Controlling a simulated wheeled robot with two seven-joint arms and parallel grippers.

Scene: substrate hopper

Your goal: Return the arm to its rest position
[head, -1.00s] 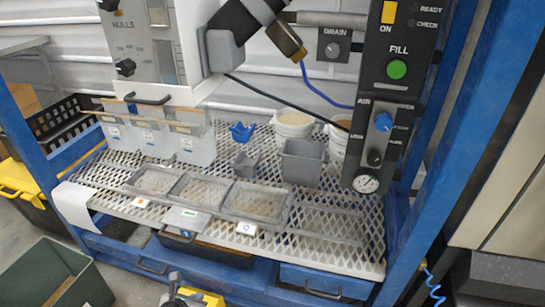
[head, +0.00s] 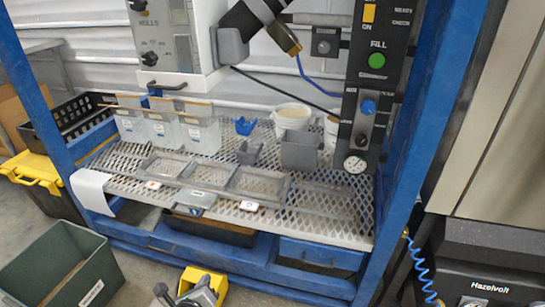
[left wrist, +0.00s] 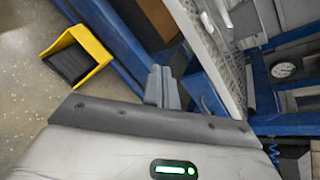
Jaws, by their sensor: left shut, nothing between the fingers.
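My left gripper (head: 190,297) shows at the bottom edge of the head view, low in front of the blue bench frame and apart from it. In the left wrist view its two grey fingers (left wrist: 162,86) are together with nothing between them. Most of my left arm is outside the head view. My right gripper is in neither view.
A yellow-edged dark bin (left wrist: 106,62) stands on the floor near the gripper. The blue frame (head: 230,262) carries a mesh shelf (head: 120,186) with trays, tubs and scoops. A green bin (head: 62,262) stands at the lower left. A black Hazelvolt unit (head: 485,250) stands at right.

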